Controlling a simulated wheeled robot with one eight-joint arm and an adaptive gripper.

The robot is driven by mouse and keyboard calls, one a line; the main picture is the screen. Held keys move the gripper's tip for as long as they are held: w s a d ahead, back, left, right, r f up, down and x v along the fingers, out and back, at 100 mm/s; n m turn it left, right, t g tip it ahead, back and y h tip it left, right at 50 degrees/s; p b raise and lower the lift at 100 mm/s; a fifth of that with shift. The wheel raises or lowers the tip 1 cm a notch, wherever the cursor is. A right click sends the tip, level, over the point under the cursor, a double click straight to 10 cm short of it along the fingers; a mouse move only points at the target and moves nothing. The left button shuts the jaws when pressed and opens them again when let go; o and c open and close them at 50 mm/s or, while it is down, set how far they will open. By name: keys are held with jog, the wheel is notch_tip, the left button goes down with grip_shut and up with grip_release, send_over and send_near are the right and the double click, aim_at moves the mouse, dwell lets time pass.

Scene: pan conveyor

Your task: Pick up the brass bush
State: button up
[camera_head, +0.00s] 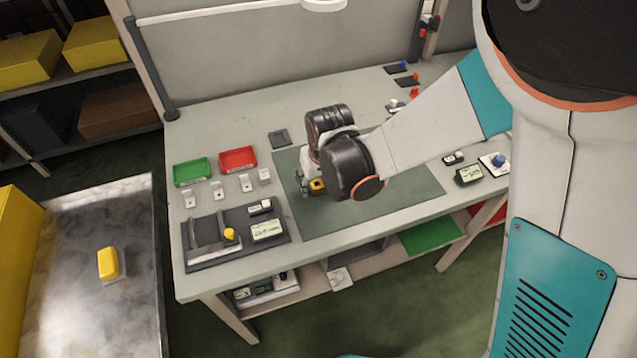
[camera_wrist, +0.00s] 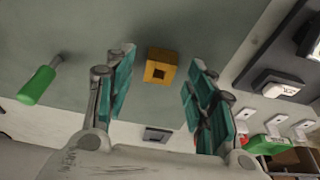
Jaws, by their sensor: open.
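The brass bush (camera_wrist: 161,66) is a square golden block with a dark square hole, lying on the grey-green mat. In the wrist view it sits between and just beyond the open fingers of my gripper (camera_wrist: 158,92), with a gap on either side. In the head view the brass bush (camera_head: 317,186) shows beside my gripper (camera_head: 308,185), which points down over the mat (camera_head: 405,199); my wrist hides part of that area. The gripper holds nothing.
A green-handled tool (camera_wrist: 38,85) lies left in the wrist view. A dark fixture (camera_head: 207,257), a green tray (camera_head: 192,171) and a red tray (camera_head: 238,159) stand left of the mat. The mat's front part is clear.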

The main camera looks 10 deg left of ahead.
jog(key=shift+f, duration=0.4)
jog(key=shift+r, duration=0.1)
grip_shut()
